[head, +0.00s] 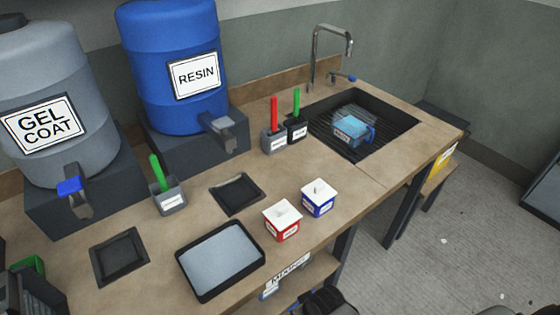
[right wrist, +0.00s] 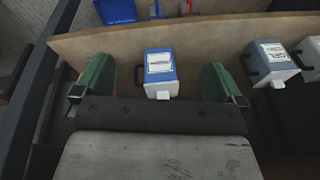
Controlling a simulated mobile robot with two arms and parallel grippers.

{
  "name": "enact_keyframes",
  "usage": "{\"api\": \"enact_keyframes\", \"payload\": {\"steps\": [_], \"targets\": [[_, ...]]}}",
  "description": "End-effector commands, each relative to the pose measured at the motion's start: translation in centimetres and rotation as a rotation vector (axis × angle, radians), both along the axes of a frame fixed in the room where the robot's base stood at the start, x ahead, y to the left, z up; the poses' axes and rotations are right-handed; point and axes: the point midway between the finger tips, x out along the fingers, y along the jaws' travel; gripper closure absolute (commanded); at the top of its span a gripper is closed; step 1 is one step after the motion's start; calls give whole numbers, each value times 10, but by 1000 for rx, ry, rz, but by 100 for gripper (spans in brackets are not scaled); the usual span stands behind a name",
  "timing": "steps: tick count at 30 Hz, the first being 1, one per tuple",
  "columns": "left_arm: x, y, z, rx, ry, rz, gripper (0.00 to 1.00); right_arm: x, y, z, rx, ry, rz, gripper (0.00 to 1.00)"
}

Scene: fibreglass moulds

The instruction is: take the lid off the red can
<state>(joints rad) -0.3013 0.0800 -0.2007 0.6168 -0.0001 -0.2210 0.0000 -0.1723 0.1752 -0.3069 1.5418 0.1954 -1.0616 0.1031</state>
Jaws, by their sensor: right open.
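The red can (head: 282,225) stands upright near the front edge of the bench in the head view. It is a small square red can with a white label, and its white lid (head: 283,211) with a small knob sits on top. My right gripper (right wrist: 158,70) shows in the right wrist view with its two green fingers wide apart. Nothing is gripped; a blue and white container (right wrist: 160,68) shows in the gap beyond the fingers. I cannot clearly make out the red can in that view. My left gripper is not in view.
A blue can (head: 318,203) with a white lid stands close to the right of the red can. A black-rimmed tray (head: 219,293) lies to its left. Brush pots (head: 273,139) and the sink (head: 397,133) are farther back. A grey container (right wrist: 272,66) shows right in the wrist view.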

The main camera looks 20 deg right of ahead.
Motion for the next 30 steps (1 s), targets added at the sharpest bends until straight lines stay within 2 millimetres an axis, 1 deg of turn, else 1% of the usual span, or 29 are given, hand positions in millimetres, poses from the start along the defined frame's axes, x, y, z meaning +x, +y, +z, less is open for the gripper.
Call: {"api": "enact_keyframes", "payload": {"steps": [1, 3, 6, 8, 9, 17, 18, 20, 24, 30], "targets": [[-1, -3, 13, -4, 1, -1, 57, 12, 9, 44, 18, -18, 18, 0], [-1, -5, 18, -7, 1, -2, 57, 19, 18, 82, 36, -24, 39, 0], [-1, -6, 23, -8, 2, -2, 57, 23, 27, 123, 53, -30, 65, 0], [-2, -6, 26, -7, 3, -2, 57, 23, 31, 143, 61, -34, 81, 0], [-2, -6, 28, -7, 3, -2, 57, 23, 33, 156, 64, -37, 90, 0], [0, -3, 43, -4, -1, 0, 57, 12, 46, 238, 83, -55, 161, 0], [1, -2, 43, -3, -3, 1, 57, 12, 47, 247, 83, -56, 175, 0], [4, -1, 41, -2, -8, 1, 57, 23, 53, 247, 86, -47, 195, 0], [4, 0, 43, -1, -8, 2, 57, 41, 63, 260, 88, -23, 237, 0], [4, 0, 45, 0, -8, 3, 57, 68, 70, 283, 61, 21, 290, 0]]}}
